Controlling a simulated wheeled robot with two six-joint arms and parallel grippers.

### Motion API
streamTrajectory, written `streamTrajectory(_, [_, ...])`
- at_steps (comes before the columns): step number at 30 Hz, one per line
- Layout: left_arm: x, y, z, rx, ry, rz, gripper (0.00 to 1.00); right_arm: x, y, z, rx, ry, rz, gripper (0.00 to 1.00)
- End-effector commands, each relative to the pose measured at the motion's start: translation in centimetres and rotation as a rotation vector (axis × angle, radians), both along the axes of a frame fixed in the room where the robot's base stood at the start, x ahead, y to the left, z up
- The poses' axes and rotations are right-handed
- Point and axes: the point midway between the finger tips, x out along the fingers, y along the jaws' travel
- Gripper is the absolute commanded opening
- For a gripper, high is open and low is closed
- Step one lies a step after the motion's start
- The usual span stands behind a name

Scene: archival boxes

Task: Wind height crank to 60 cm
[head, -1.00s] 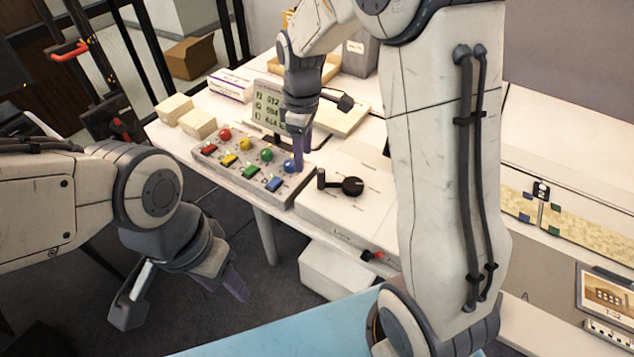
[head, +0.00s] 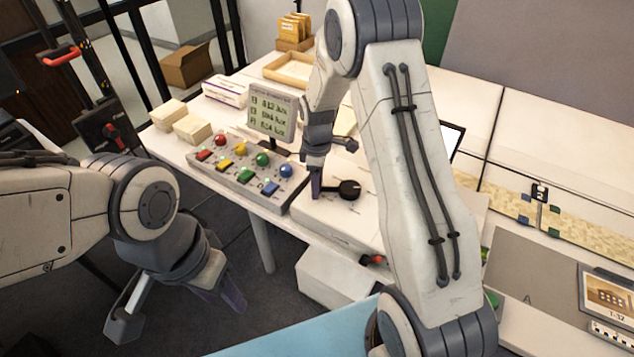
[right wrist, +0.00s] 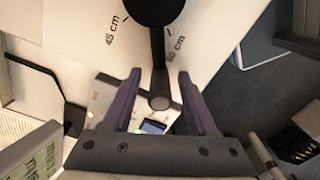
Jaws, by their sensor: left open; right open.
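The height crank (head: 349,188) is a black hub and arm on a white panel on the table. In the right wrist view, its hub (right wrist: 155,8) is at the top and its arm runs down to a round knob (right wrist: 160,103). The arm points between the printed 45 cm and 60 cm labels, closer to the 60 cm label (right wrist: 175,50). My right gripper (head: 316,193) is open, its purple fingers on either side of the knob, with gaps visible. My left gripper (head: 222,293) is open and empty, low beside the table over the floor.
A button panel (head: 233,181) with coloured knobs and a display (head: 270,111) stand left of the crank. Pale boxes (head: 192,129) and a wooden tray (head: 288,70) lie farther back. A framed picture (head: 606,295) is at the right.

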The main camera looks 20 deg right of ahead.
Motion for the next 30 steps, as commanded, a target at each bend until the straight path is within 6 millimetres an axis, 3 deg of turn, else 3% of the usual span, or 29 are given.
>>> streamTrajectory(7, [0.0, 0.0, 0.0, 0.0, 0.0, 0.0, 0.5, 0.0, 0.0, -0.1, 0.001, 0.001, 0.0, 0.58])
streamTrajectory(8, [0.0, 0.0, 0.0, 0.0, 0.0, 0.0, 0.5, 0.0, 0.0, -0.1, 0.001, 0.001, 0.0, 0.55])
streamTrajectory(12, [0.0, 0.0, 0.0, 0.0, 0.0, 0.0, 0.5, 0.0, 0.0, -0.1, 0.001, 0.001, 0.0, 0.01])
streamTrajectory(23, [0.0, 0.0, 0.1, 0.0, 0.0, 0.0, 0.5, 0.2, -0.1, -0.1, 0.0, 0.0, -0.026, 0.0])
streamTrajectory(30, [0.0, 0.0, 0.6, 0.0, 0.0, 0.0, 0.5, 1.2, -0.6, 0.0, 0.0, 0.0, -0.141, 0.0])
